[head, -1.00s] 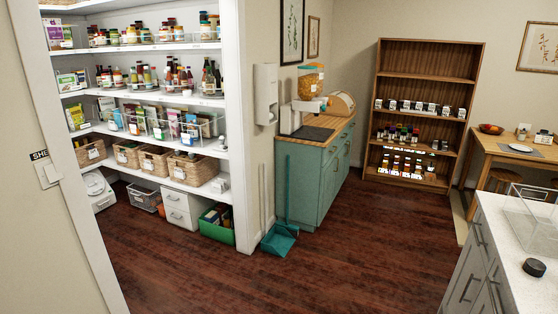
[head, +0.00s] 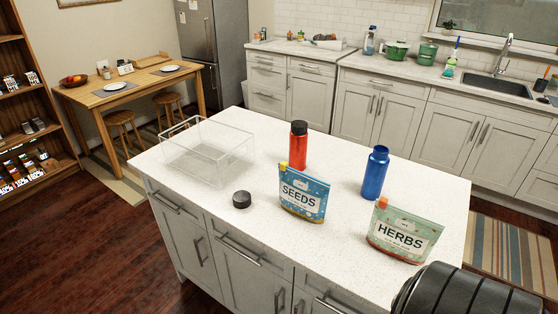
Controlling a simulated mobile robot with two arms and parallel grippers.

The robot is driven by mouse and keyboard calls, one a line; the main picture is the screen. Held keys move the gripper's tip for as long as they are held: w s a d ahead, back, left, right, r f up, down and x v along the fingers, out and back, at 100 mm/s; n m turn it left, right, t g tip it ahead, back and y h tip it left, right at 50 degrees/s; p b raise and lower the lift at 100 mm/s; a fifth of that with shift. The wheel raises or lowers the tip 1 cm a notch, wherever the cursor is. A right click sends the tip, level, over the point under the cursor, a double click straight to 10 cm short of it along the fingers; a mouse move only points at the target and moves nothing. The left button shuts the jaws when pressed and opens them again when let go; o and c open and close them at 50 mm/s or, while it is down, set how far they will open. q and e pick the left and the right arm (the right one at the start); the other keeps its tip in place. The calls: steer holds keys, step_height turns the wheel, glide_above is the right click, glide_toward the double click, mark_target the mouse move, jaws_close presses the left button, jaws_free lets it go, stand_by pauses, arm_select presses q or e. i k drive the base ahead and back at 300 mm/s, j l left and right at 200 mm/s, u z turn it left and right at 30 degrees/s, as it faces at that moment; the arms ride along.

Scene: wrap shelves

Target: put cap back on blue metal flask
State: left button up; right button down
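The blue metal flask (head: 375,173) stands upright and uncapped on the white island counter, its narrow neck showing at the top. A black round cap (head: 242,199) lies on the counter near its front edge, left of the seeds pouch. It is well apart from the flask. A red flask (head: 299,148) with a black cap on it stands between them, farther back. A black ribbed part at the bottom right corner looks like part of my own arm. Neither gripper is in view.
On the island (head: 265,234) stand a clear open bin (head: 208,152), a blue seeds pouch (head: 302,195) and a green herbs pouch (head: 403,234). The herbs pouch is in front of the flask. Counter between cap and bin is clear. A dining table (head: 130,84) is at the back left.

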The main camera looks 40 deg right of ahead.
mark_target(378, 162)
steer(key=i+z, duration=0.25)
steer(key=z, duration=0.15)
steer(key=i+j+z, duration=0.2)
steer(key=z, duration=0.25)
steer(key=i+j+z, duration=0.2)
steer(key=z, duration=0.2)
steer(key=i+j+z, duration=0.2)
steer(key=z, duration=0.25)
steer(key=i+j+z, duration=0.1)
steer(key=j+z, duration=0.3)
steer(key=i+j+z, duration=0.1)
steer(key=j+z, duration=0.3)
